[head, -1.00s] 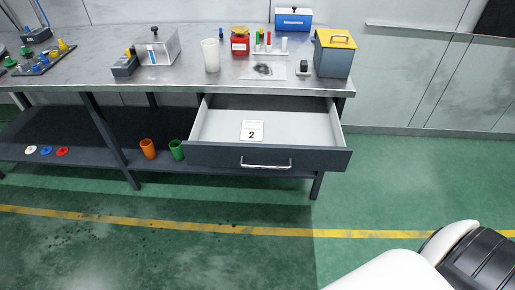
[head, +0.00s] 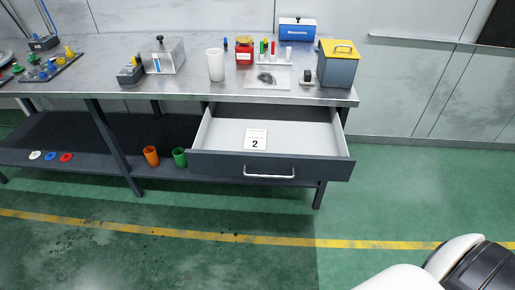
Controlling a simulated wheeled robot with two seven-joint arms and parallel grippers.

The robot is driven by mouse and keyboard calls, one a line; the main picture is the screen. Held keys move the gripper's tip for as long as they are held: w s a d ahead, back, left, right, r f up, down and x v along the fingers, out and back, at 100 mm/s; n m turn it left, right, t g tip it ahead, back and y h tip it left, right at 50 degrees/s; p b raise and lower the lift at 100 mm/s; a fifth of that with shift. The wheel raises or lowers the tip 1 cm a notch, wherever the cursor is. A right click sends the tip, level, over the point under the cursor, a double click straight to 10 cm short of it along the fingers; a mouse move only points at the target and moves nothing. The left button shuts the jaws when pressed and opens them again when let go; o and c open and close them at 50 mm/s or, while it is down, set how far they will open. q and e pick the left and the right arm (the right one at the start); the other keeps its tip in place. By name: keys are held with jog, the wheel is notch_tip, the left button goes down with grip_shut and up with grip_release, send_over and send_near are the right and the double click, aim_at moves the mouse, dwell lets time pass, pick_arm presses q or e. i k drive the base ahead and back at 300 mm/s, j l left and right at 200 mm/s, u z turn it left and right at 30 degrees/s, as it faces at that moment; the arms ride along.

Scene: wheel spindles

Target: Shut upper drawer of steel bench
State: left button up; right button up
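The steel bench (head: 185,92) stands along the wall in the head view. Its upper drawer (head: 272,166) is pulled out toward me below the right part of the top. The drawer has a dark front with a silver bar handle (head: 269,174). Inside its pale tray lies a white card marked 2 (head: 255,139). No hand touches the drawer. Part of my white and black right arm shows at the lower right, well away from the bench. Neither gripper is in view.
A grey box with a yellow lid (head: 337,68), a red jar (head: 244,51) and a white cup (head: 216,65) stand on top. The green floor before the bench is clear.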

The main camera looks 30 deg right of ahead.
aim_at(304, 143)
jog(key=i+j+u, duration=0.1)
jog(key=i, duration=0.35)
jog(key=i+j, duration=0.3)
jog(key=i, duration=0.15)
jog(key=i+j+u, duration=0.15)
jog(key=i, duration=0.3)
